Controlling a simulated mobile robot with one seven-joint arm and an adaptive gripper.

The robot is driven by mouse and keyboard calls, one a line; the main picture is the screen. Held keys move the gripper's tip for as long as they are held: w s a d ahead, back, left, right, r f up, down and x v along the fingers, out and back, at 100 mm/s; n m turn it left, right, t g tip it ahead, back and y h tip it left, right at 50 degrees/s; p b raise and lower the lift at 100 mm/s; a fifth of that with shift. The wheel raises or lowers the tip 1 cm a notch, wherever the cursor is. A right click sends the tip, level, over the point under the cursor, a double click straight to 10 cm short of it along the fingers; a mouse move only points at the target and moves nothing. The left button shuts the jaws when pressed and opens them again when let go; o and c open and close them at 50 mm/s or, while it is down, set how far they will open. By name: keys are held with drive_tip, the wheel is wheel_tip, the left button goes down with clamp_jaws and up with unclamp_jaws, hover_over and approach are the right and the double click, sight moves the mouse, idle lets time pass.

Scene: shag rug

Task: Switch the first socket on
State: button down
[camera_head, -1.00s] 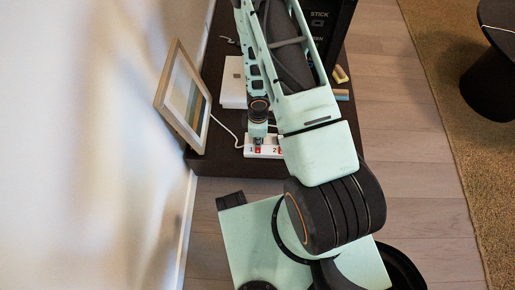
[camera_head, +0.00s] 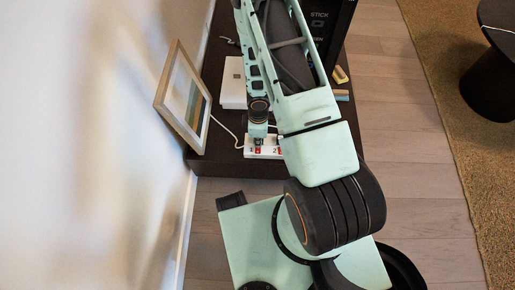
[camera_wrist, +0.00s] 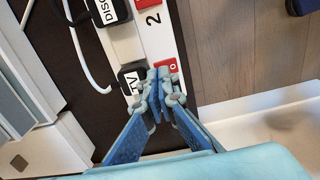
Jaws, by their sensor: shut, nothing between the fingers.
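A white power strip (camera_head: 247,152) with red switches lies near the front edge of a dark low cabinet. The numbers 1 and 2 are printed on it. In the wrist view the strip (camera_wrist: 124,42) runs from top to middle, with the 2 beside a red switch (camera_wrist: 145,4). Another red switch (camera_wrist: 172,64), marked O, is at my fingertips, with a black TV plug (camera_wrist: 131,79) beside it. My gripper (camera_wrist: 159,88) is shut and empty, its tips over or against this switch's near end; contact cannot be told. The 1 is hidden in the wrist view.
A black plug (camera_wrist: 108,11) sits further along the strip. A framed picture (camera_head: 184,98) leans left of the strip, and a white box (camera_head: 233,84) stands behind. A white cable (camera_head: 224,128) runs beside it. Wooden floor (camera_head: 408,150) is clear to the right.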

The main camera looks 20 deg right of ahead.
drive_tip(key=shift+f+b, duration=1.05)
idle(0.4)
drive_tip(key=shift+r, duration=0.15)
wheel_tip(320, 180, up, 7)
drive_tip(key=p, duration=0.6)
drive_tip(key=shift+p, duration=0.4)
